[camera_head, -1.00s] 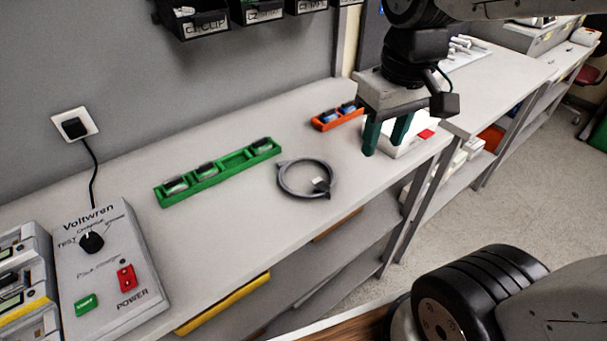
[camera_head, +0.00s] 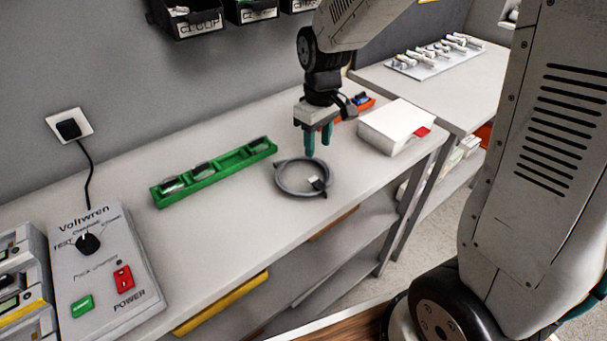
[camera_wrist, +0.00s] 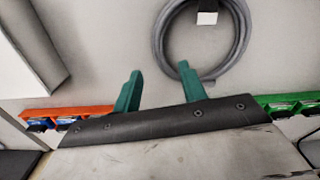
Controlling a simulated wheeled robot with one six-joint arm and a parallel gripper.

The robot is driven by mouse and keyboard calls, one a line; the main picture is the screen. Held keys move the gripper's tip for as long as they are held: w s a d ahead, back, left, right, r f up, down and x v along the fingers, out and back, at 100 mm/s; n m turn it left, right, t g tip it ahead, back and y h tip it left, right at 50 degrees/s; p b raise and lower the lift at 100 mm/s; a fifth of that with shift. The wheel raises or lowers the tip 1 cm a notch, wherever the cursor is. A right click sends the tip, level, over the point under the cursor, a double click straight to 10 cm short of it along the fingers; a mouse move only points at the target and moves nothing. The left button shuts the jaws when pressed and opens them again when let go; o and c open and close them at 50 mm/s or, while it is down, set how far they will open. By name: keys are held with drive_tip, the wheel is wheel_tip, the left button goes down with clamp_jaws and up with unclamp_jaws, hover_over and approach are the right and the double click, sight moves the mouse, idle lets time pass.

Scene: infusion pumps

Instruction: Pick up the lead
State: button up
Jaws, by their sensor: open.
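The lead (camera_head: 283,191) is a grey cable coiled in a ring, lying flat on the bench with a plug (camera_head: 317,184) at its right side. My gripper (camera_head: 318,150) hangs over the bench with its green fingers pointing down, just behind and above the coil's far right edge. In the wrist view the coil (camera_wrist: 159,42) shows at the top, and my gripper (camera_wrist: 158,88) is open with nothing between its fingers. The right finger overlaps the coil's near edge there; I cannot tell that it touches.
A green tray (camera_head: 215,174) with several dark items lies left of the lead. An orange tray (camera_head: 366,104) is partly behind my gripper. A white box (camera_head: 396,126) stands to the right. The Voltwren charger (camera_head: 95,265) is at the front left. The bench's front edge is close to the coil.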

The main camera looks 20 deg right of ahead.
sight(317, 158)
wheel_tip(317, 158, down, 4)
drive_tip(key=shift+r, duration=0.2)
drive_tip(key=shift+s, duration=0.1)
clamp_jaws()
drive_tip(key=shift+r, duration=0.15)
